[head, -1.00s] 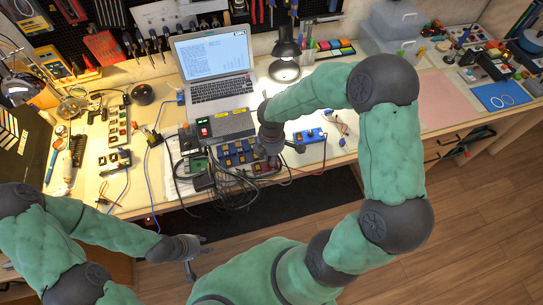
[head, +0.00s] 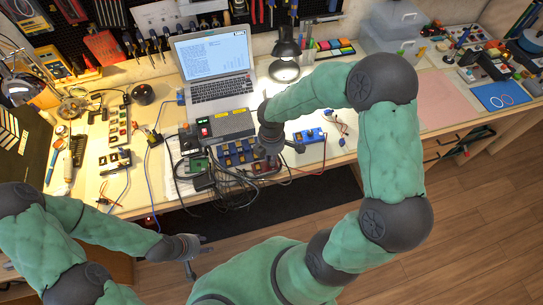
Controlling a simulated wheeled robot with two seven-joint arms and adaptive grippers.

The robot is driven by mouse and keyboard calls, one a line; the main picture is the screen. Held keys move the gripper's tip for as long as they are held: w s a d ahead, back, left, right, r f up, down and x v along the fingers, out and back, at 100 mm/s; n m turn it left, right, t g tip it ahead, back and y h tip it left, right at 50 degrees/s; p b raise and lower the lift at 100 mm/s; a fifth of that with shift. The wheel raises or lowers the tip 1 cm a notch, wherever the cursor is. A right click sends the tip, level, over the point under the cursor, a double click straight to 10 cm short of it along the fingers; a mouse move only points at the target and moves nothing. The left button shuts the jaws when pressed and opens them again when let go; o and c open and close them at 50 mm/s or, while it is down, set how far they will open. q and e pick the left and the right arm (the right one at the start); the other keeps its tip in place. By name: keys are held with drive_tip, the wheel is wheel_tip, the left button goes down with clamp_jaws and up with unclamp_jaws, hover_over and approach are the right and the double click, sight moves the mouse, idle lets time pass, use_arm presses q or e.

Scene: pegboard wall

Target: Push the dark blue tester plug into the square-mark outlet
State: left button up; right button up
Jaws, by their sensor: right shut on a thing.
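My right gripper (head: 271,158) points down at the right end of a panel of blue sockets (head: 238,152) on the bench. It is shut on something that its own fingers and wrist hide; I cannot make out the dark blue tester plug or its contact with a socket. The marks on the sockets are too small to read, so I cannot tell which outlet has the square mark. My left gripper (head: 198,254) is open and empty, low in front of the bench edge.
A tangle of black cables (head: 232,188) hangs over the front edge beside the panel. A grey power unit (head: 230,124) stands behind it, and a blue box (head: 309,136) to the right. A laptop (head: 215,70) and lamp (head: 285,65) stand behind. The pink mat (head: 440,98) is clear.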

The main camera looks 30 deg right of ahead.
drive_tip(key=shift+f+b, duration=0.45)
drive_tip(key=shift+f, duration=0.3)
idle(0.6)
drive_tip(key=o, duration=0.9)
drive_tip(key=shift+r, duration=0.15)
drive_tip(key=shift+r+p, duration=2.3)
drive_tip(key=shift+r, duration=0.15)
